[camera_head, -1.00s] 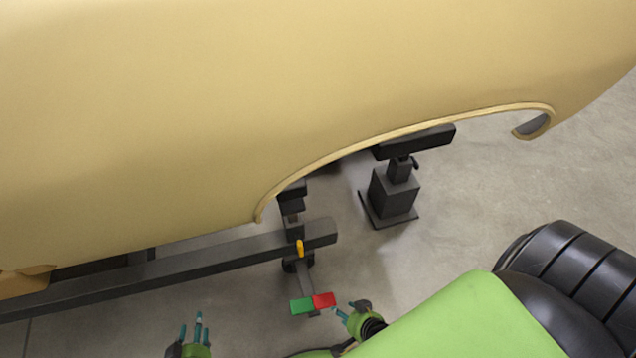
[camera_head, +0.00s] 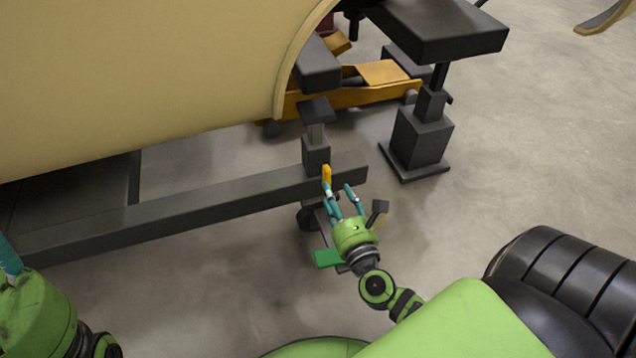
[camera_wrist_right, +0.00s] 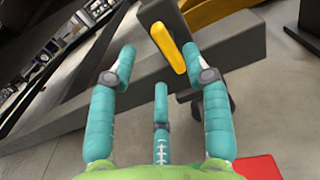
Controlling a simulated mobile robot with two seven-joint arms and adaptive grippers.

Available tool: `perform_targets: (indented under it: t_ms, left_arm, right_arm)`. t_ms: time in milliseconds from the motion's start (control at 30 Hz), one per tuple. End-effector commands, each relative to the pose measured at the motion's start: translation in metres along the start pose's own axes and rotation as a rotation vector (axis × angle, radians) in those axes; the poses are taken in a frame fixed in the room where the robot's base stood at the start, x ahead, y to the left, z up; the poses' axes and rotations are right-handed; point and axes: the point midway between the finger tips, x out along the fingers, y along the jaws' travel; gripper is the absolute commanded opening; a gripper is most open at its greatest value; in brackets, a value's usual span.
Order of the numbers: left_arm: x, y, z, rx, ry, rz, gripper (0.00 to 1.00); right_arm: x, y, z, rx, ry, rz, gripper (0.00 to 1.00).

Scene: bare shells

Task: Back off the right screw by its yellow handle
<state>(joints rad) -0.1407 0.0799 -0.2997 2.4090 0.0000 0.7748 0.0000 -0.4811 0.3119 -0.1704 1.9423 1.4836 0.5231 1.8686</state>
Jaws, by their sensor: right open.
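The yellow handle (camera_head: 326,175) is a short upright bar at the side of a dark beam, near the beam's right end. In the right wrist view the handle (camera_wrist_right: 168,46) is tilted and lies ahead of my fingers, closer to the right-hand finger. My right gripper (camera_head: 338,190) is open just in front of the handle, with teal fingers spread and nothing between them that it grips. The screw behind the handle is not clearly visible. My left gripper (camera_head: 8,258) is cut off at the left edge, with only part of a teal finger showing.
The dark beam (camera_head: 210,204) runs low across the left under the tan shell (camera_head: 140,70). A green plate (camera_head: 327,258) lies below my right gripper; a red plate (camera_wrist_right: 258,168) shows in the wrist view. A dark stand (camera_head: 421,137) and a yellow-orange jack (camera_head: 350,96) are farther back. Floor is open at right.

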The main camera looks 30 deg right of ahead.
Motion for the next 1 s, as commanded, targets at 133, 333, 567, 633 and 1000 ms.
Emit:
perform_targets:
  t_ms: [133,333,567,633,1000]
  left_arm:
    - [0.001,0.000,-0.007,0.000,0.025,0.002,0.49]
    - [0.003,0.000,-0.006,0.001,0.030,0.004,0.49]
    - [0.004,0.001,-0.005,0.002,0.034,0.007,0.49]
    - [0.004,0.001,-0.005,0.002,0.034,0.007,0.49]
    - [0.004,0.001,-0.005,0.002,0.033,0.007,0.49]
  right_arm:
    - [0.013,-0.001,0.002,0.030,-0.008,-0.006,0.49]
    - [0.045,-0.001,0.002,0.026,-0.007,-0.005,0.49]
    - [0.068,-0.001,0.002,0.023,-0.005,-0.004,0.49]
    - [0.070,-0.001,0.001,0.023,-0.004,-0.004,0.49]
    - [0.070,-0.001,0.001,0.023,-0.003,-0.003,0.00]
